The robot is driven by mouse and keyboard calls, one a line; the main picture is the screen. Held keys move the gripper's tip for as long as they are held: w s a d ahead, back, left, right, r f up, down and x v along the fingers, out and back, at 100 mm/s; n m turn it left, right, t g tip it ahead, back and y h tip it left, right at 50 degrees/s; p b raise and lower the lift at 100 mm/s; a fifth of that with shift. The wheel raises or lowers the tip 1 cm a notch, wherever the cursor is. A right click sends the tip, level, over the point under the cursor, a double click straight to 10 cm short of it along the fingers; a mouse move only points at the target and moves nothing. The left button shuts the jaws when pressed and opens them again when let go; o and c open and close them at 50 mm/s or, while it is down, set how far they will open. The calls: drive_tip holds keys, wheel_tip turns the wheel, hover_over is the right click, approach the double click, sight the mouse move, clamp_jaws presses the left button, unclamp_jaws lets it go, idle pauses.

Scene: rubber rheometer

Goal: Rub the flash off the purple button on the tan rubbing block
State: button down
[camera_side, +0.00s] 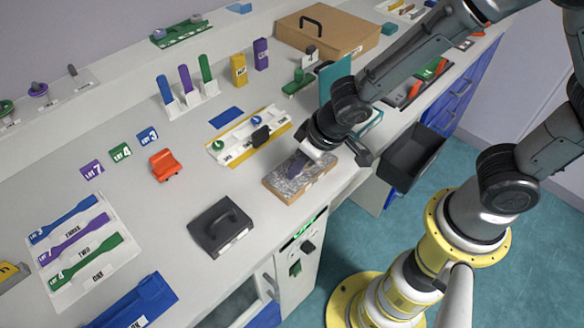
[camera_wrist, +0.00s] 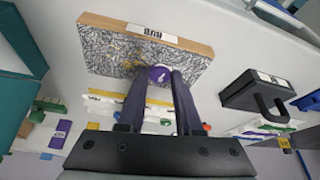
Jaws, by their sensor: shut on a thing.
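The tan rubbing block (camera_side: 287,189) lies on the bench near its front edge, with a speckled grey top and a tan rim. It fills the upper middle of the wrist view (camera_wrist: 105,48). The purple button (camera_wrist: 159,74) is between my fingertips in the wrist view, over the near part of the speckled top. My gripper (camera_side: 296,168) is shut on the button and points down at the block; it also shows in the wrist view (camera_wrist: 160,80). I cannot tell whether the button touches the block. Any flash on it is too small to see.
A black box with a handle (camera_side: 220,226) stands left of the block. A dark open bin (camera_side: 411,158) is to the right, off the bench edge. An orange object (camera_side: 165,165) stands farther left. Bare bench surrounds the block's left side.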

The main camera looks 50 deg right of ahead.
sight(324, 156)
drive_tip(key=shift+d, duration=3.7)
drive_tip(key=shift+s+a+f, duration=0.1)
drive_tip(key=shift+a+f, duration=0.1)
drive_tip(key=shift+a, duration=1.8)
drive_tip(key=shift+a+r, duration=0.15)
drive_tip(key=shift+a, duration=1.55)
drive_tip(key=shift+a+r, duration=0.1)
drive_tip(key=shift+a, duration=1.55)
drive_tip(key=shift+d+f, duration=0.1)
drive_tip(key=shift+d, duration=1.6)
drive_tip(key=shift+d+f, duration=0.15)
drive_tip(key=shift+d, duration=1)
drive_tip(key=shift+d+f, duration=0.1)
drive_tip(key=shift+d, duration=1)
drive_tip(key=shift+s+d, duration=0.1)
drive_tip(key=shift+d, duration=1.4)
drive_tip(key=shift+w+a+r, duration=0.1)
drive_tip(key=shift+a+r, duration=0.1)
drive_tip(key=shift+a, duration=1.55)
drive_tip(key=shift+w+a+r, duration=0.1)
drive_tip(key=shift+a+r, duration=0.1)
drive_tip(key=shift+a, duration=1.55)
drive_tip(key=shift+a+f, duration=0.1)
drive_tip(key=shift+a, duration=1.9)
